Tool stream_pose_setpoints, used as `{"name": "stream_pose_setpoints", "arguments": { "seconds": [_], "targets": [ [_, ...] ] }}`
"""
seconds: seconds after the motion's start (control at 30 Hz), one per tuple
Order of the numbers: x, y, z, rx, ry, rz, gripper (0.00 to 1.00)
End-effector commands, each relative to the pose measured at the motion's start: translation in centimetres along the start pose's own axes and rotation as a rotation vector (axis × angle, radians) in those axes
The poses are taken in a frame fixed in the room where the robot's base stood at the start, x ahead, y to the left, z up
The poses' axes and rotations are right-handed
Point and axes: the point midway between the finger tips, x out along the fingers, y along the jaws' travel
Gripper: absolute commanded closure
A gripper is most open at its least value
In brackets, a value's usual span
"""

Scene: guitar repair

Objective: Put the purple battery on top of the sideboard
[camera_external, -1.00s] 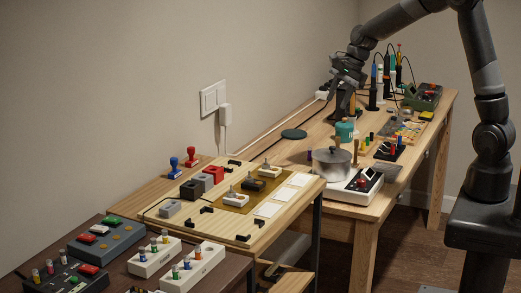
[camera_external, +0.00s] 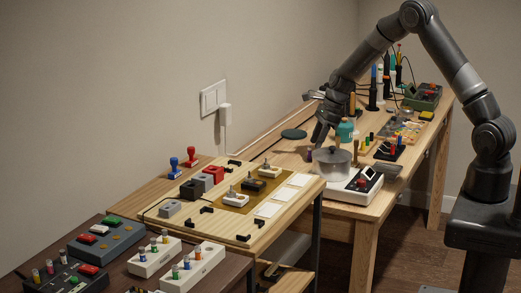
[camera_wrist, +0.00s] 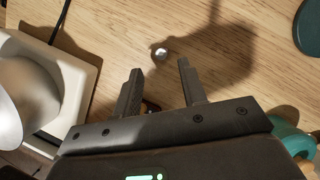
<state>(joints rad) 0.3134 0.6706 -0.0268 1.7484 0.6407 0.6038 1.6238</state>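The purple battery (camera_external: 309,155) stands upright on the wooden workbench, just left of the metal pot. In the wrist view, a small shiny round top (camera_wrist: 161,54), apparently the battery seen from above, lies ahead of the fingertips. My gripper (camera_external: 318,143) is above and close to the battery. In the wrist view my gripper (camera_wrist: 160,72) has its two fingers apart with nothing between them. Which surface is the sideboard I cannot tell for sure; a dark brown cabinet top (camera_external: 50,242) stands at the lower left.
The pot (camera_external: 333,166) sits on a white device (camera_external: 352,190) close to the battery. A teal cup (camera_external: 346,130) and a dark green disc (camera_external: 294,134) are nearby. A lower wooden table (camera_external: 150,188) with blocks and stamps stands between the workbench and the dark cabinet.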

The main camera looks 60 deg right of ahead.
Motion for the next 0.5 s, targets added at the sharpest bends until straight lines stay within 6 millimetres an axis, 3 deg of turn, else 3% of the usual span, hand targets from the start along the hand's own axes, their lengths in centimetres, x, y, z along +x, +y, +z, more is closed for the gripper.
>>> {"name": "stream_pose_setpoints", "arguments": {
  "seconds": [0.5],
  "targets": [
    [5.2,-0.4,0.7,-0.002,0.000,0.000,0.62]
  ]
}}
